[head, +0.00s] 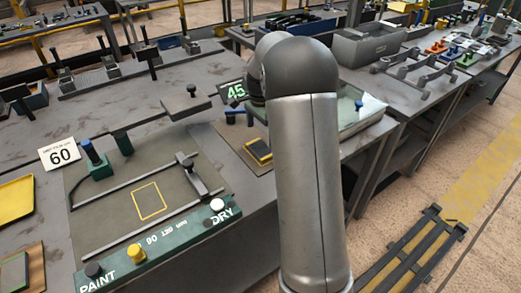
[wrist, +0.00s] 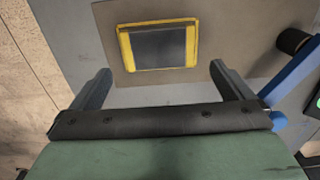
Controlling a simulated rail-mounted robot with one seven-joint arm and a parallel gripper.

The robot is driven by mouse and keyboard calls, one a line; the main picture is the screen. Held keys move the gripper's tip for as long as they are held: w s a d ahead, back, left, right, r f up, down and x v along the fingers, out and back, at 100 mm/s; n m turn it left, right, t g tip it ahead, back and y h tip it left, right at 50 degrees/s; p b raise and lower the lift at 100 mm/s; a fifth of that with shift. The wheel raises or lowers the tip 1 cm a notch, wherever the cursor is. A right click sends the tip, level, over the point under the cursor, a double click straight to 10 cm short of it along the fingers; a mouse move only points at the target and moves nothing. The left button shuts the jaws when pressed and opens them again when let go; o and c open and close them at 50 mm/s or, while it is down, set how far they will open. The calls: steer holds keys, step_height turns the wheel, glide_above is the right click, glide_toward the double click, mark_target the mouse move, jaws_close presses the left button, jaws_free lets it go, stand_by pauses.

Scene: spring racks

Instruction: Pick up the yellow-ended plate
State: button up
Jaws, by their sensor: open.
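The yellow-ended plate (wrist: 158,46) is a dark grey rectangle with yellow along its ends and edges. It lies flat on a tan mat (wrist: 112,40) in the wrist view. In the head view the plate (head: 258,151) shows just left of my arm, on the mat (head: 238,139) near the bench edge. My gripper (wrist: 160,68) is open, its two dark fingers spread wider than the plate, with the plate beyond and between the fingertips. Nothing is held. The gripper is hidden behind my arm in the head view.
A blue bar with a black knob (wrist: 292,41) stands close to the right in the wrist view. A yellow tray (head: 15,200) lies far left.

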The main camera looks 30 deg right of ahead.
mark_target(261, 148)
steer(key=shift+f+p, duration=0.45)
steer(key=shift+f, duration=2.7)
steer(key=shift+c, duration=0.3)
steer(key=c, duration=1.3)
steer(key=shift+r, duration=0.1)
steer(key=shift+r, duration=0.65)
steer(key=s+d+r+b, duration=0.1)
steer(key=s+r, duration=0.3)
steer(key=s+d+r, duration=0.2)
steer(key=s+r, duration=0.1)
steer(key=s, duration=0.1)
steer(key=s+d+r+b, duration=0.1)
steer(key=s+r, duration=0.3)
steer(key=s, duration=0.1)
steer(key=shift+d+r+b, duration=0.3)
steer(key=shift+d+b, duration=0.05)
